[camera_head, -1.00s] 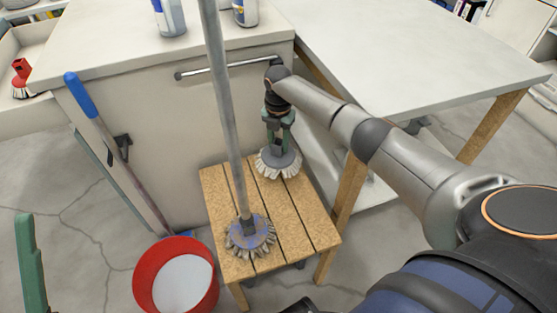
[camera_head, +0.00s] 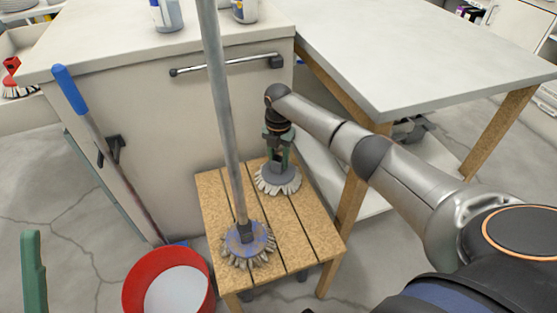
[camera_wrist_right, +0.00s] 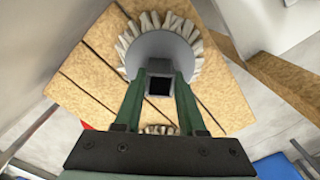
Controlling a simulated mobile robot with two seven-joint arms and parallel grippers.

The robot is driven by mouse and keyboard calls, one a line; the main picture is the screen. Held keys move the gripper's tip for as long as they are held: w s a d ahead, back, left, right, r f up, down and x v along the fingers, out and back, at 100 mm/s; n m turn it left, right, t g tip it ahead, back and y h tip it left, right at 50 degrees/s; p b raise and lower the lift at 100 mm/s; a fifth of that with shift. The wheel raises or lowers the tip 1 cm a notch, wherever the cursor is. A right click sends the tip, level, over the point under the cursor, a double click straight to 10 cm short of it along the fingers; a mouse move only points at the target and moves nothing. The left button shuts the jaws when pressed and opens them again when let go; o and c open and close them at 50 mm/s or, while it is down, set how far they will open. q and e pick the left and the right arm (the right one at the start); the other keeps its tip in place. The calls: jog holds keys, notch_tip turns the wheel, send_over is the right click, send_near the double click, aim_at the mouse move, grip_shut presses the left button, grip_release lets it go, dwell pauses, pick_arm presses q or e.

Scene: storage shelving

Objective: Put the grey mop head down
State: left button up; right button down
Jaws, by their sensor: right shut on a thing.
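The grey mop head (camera_head: 279,180), a grey disc with pale bristles and a square socket, is upright over the back part of the wooden stool (camera_head: 295,226). My right gripper (camera_head: 278,157) is shut on its socket from above. In the right wrist view the mop head (camera_wrist_right: 158,48) shows beyond the green fingers (camera_wrist_right: 160,84), with the stool's slats behind it. The bristles look at or very close to the stool top; I cannot tell if they touch. One green finger of my left gripper (camera_head: 33,272) shows at the lower left; its opening cannot be seen.
A second mop head (camera_head: 247,244), bluish with a long grey handle (camera_head: 222,110), stands on the stool's front part, left of the held one. A red bucket (camera_head: 170,283) and blue-topped pole (camera_head: 72,92) are at left. A cabinet (camera_head: 185,120) and table (camera_head: 420,55) stand behind.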

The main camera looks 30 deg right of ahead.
jog(key=shift+f, duration=0.15)
jog(key=c, duration=0.5)
grip_release()
jog(key=shift+r+p, duration=0.4)
jog(key=shift+r, duration=0.15)
pick_arm(q)
notch_tip(320, 180, up, 7)
jog(key=m+p, duration=0.1)
jog(key=p, duration=0.5)
jog(key=w+a+f+n+g+y+p, duration=0.1)
jog(key=w+f+n+g+y, duration=0.1)
jog(key=f, duration=0.6)
jog(key=w+f+n+g+y+p, duration=0.2)
jog(key=f+n+y, duration=0.2)
jog(key=f, duration=0.3)
jog(key=w+a+f+n+g+y+p, duration=0.1)
jog(key=w+f+n+g+y+p, duration=0.1)
jog(key=f+y, duration=0.3)
jog(key=shift+a+f+n+g, duration=0.35)
jog(key=shift+f+g, duration=0.25)
jog(key=shift+f, duration=1.25)
pick_arm(e)
notch_tip(320, 180, up, 11)
